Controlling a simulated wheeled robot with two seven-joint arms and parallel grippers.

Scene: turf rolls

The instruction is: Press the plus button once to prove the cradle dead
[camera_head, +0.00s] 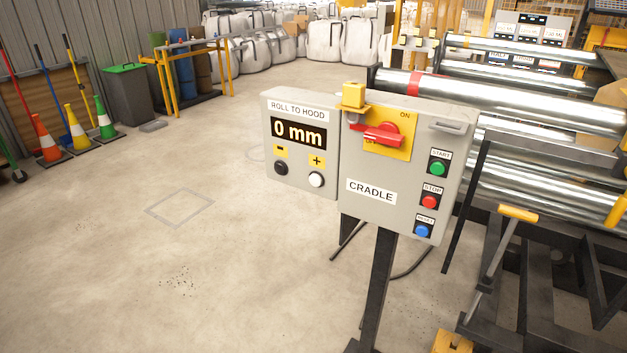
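The white plus button (317,180) sits under a yellow "+" label on the left part of a grey control box (276,110). The black minus button (281,168) is to its left. Above them a display (298,134) reads "0 mm" under the words ROLL TO HOOD. On the CRADLE part of the box, a red rotary handle (380,134) lies roughly level on a yellow plate marked ON. A yellow padlock-like block (353,95) is at the plate's upper left. Neither of my grippers is in view.
Green START (437,168), red STOP (429,202) and blue RESET (422,231) buttons line the box's right side. The box stands on a dark post (380,285). Metal rollers (520,105) and a dark frame fill the right. Open concrete floor (150,260) lies left; cones (80,128) stand farther back.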

